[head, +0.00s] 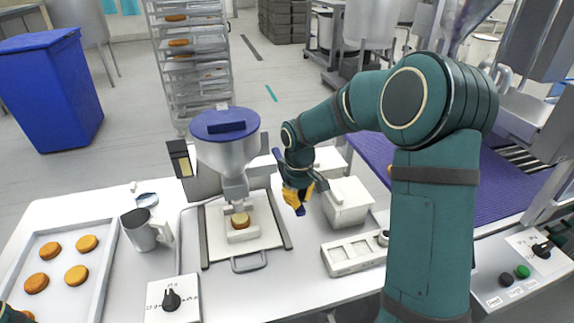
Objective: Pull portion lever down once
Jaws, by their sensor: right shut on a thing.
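The filling machine has a grey metal hopper (222,160) with a dark blue lid, above a white base. A filled round (240,220) sits under its spout. My right gripper (297,197), with yellow fingers, is just right of the hopper and points down. It is shut on what looks like the blue portion lever (300,211); a blue end shows below the fingers, and the rest is largely hidden by the gripper. Only a dark teal bit of my left arm shows in the bottom left corner; its gripper is out of view.
A tray (107,262) of golden rounds lies at the left, with a metal jug (139,232) beside it. A dial box (172,299) stands in front. A white bin (346,203) and a slotted white block (352,256) are right of the machine. A purple conveyor (500,185) lies further right.

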